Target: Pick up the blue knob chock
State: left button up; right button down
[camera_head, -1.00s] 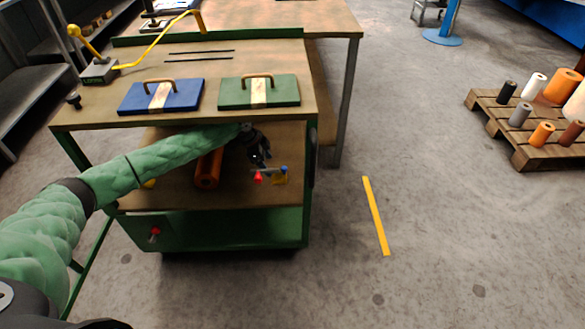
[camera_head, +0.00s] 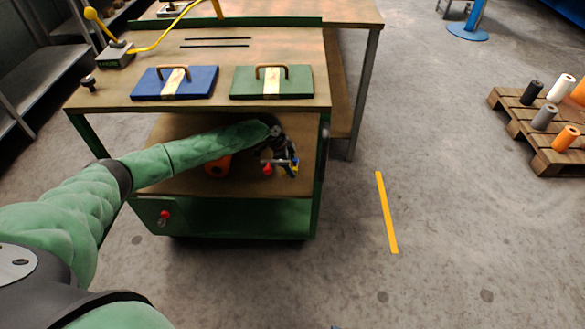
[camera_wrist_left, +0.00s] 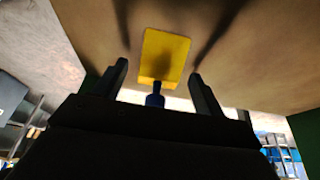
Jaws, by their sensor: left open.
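The blue knob chock is a yellow block (camera_wrist_left: 166,52) with a blue knob (camera_wrist_left: 155,97), on the brown lower shelf (camera_head: 180,183) of the green cart. In the left wrist view the knob lies between my left gripper's (camera_wrist_left: 157,75) two fingers, with a gap on each side. In the head view my left gripper (camera_head: 281,164) is under the cart top, at the chock, and partly hides it. Its fingers are open and hold nothing. A red knob (camera_head: 267,170) shows close beside the gripper. My right gripper is not in view.
An orange roll (camera_head: 217,166) lies behind my left arm on the shelf. The cart top (camera_head: 140,108) overhangs the gripper and carries a blue plate (camera_head: 200,84) and a green plate (camera_head: 300,84). A pallet (camera_head: 520,125) with several rolls stands right.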

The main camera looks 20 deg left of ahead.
pick_arm(q)
jog(key=c, duration=1.1)
jog(key=shift+r, duration=0.1)
